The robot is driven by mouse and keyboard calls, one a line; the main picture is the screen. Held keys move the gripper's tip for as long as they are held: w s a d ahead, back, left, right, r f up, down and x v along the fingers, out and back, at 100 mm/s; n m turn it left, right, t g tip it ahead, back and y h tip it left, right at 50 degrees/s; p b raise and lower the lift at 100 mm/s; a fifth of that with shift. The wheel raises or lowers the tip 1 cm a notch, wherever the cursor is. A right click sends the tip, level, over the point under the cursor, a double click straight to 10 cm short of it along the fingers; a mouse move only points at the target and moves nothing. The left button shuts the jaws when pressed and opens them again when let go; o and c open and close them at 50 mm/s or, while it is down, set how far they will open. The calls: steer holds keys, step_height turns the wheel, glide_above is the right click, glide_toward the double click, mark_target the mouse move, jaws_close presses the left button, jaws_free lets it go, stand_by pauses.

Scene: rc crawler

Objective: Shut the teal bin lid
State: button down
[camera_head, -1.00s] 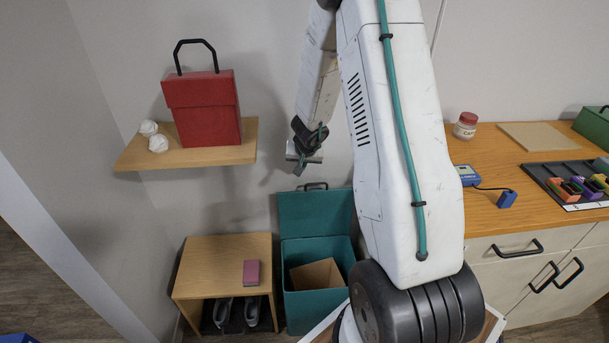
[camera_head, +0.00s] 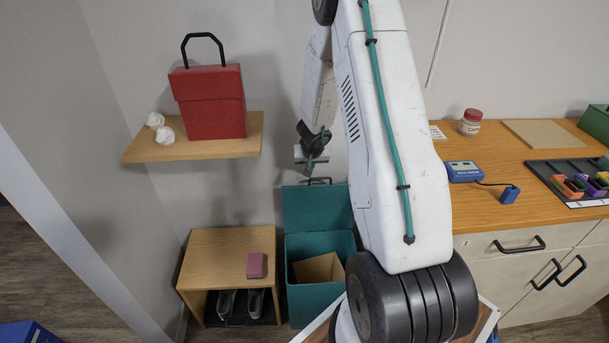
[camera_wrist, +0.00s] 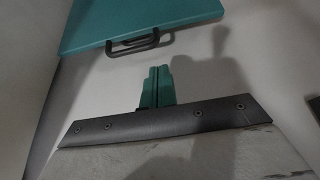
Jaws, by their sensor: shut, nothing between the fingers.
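The teal bin (camera_head: 305,302) stands on the floor, and a brown piece like cardboard (camera_head: 318,268) shows inside it. Its teal lid (camera_head: 303,207) is open, standing up at the back against the wall. A dark handle (camera_head: 318,181) is on the lid's upper edge. My gripper (camera_head: 309,167) is shut and empty, just above that handle. In the wrist view the lid (camera_wrist: 150,18) and its handle (camera_wrist: 133,45) lie beyond the shut teal fingers (camera_wrist: 157,78), with a visible gap between them.
A wooden stool-like shelf (camera_head: 215,245) with a pink block (camera_head: 256,265) stands left of the bin. A wall shelf (camera_head: 190,149) carries a red box (camera_head: 211,105). A wooden counter (camera_head: 490,150) is at the right.

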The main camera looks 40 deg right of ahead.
steer(key=shift+x, duration=2.55)
